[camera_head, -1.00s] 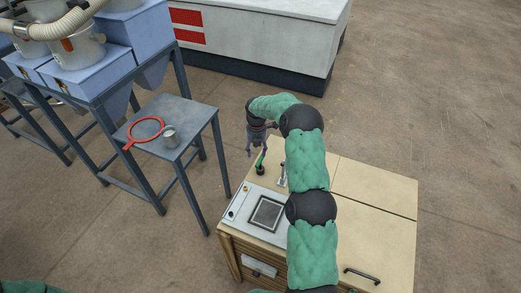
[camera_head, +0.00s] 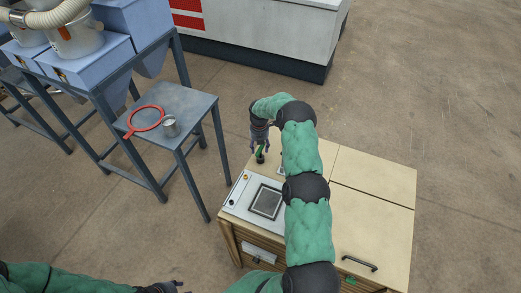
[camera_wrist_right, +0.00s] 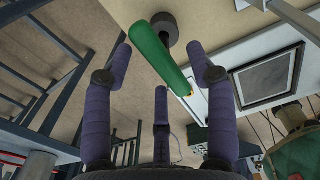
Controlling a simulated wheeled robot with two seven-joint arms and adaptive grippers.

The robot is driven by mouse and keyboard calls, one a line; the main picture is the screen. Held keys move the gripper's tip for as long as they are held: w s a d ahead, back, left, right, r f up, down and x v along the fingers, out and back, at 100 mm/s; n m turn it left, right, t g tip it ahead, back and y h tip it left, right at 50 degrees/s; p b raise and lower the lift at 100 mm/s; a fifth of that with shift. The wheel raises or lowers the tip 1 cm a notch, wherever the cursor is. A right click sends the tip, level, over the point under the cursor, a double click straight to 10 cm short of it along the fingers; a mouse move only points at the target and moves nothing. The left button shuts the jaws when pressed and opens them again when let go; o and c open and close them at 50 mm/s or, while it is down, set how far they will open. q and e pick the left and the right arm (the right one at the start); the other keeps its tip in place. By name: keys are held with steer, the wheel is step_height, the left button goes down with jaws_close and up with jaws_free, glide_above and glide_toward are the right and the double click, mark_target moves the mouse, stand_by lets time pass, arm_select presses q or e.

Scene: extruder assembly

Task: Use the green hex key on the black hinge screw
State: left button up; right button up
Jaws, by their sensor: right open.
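The green hex key (camera_head: 259,151) stands upright in a small black holder (camera_head: 260,159) on the wooden cabinet top, left of my right arm. In the wrist view its green handle (camera_wrist_right: 160,55) lies between the spread fingers of my right gripper (camera_wrist_right: 161,65), and the dark round holder (camera_wrist_right: 166,25) is beyond the fingertips. My right gripper (camera_head: 261,145) is open at the key and not closed on it. My left gripper (camera_head: 172,287) shows small at the bottom edge of the head view; its jaws are unclear. I cannot make out the black hinge screw.
A grey control panel with a dark screen (camera_head: 266,202) is set in the cabinet top (camera_head: 345,215). A grey metal table (camera_head: 190,105) to the left holds a red ring (camera_head: 146,119) and a metal cup (camera_head: 170,126). Open floor lies between table and cabinet.

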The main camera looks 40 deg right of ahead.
steer(key=shift+f, duration=0.7)
steer(key=shift+c, duration=0.3)
jaws_close()
steer(key=shift+r, duration=0.2)
